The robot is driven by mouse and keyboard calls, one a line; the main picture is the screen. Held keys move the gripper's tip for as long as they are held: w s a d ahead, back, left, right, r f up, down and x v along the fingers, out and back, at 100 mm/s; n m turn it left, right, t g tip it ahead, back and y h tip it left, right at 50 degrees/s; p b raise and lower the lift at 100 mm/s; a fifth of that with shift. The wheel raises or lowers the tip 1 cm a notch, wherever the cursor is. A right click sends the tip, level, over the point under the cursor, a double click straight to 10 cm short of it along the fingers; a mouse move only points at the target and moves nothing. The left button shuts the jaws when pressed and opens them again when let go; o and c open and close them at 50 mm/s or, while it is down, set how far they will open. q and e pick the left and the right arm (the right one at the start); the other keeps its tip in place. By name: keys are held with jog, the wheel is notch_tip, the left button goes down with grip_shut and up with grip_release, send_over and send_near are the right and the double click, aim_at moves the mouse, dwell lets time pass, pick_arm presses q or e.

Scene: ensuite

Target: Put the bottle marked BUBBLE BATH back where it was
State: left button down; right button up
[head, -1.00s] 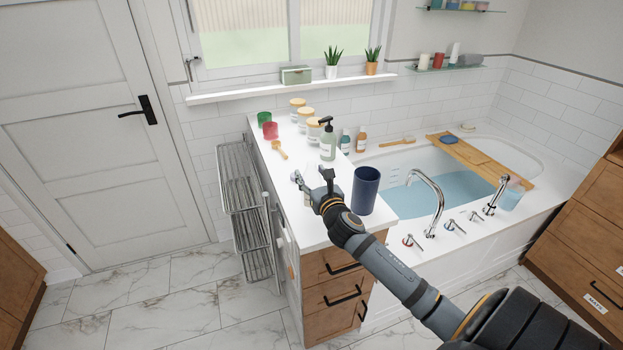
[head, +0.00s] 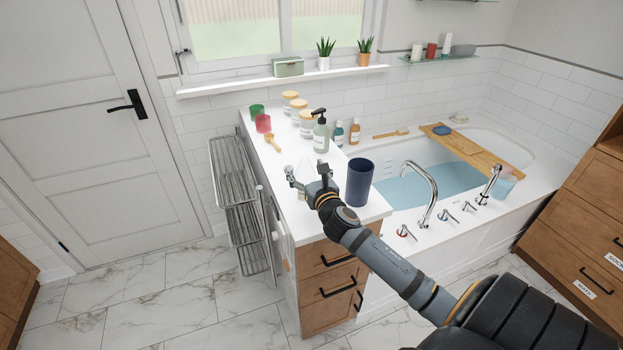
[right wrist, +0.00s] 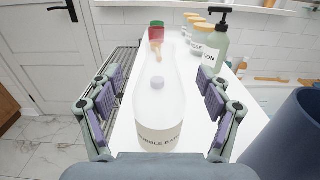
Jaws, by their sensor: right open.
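The white bottle marked BUBBLE BATH (right wrist: 158,122) stands upright on the white countertop (head: 285,213) in the right wrist view, its label toward me. My right gripper (head: 306,172) is open, with its purple-padded fingers on either side of the bottle; it also shows in the right wrist view (right wrist: 160,90). Gaps show between pads and bottle, so it does not look gripped. In the head view the bottle is hard to make out against the white top. My left gripper is not in view.
A dark blue cup (head: 360,183) stands close to the right of my right gripper. Behind are a green pump bottle (head: 321,135), a wooden scoop (head: 273,144), red cup (head: 263,123) and lidded jars (head: 306,123). The bathtub (head: 480,205) lies to the right.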

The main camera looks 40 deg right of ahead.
jog(key=v, duration=1.1)
jog(key=shift+s, duration=0.2)
jog(key=shift+f, duration=0.1)
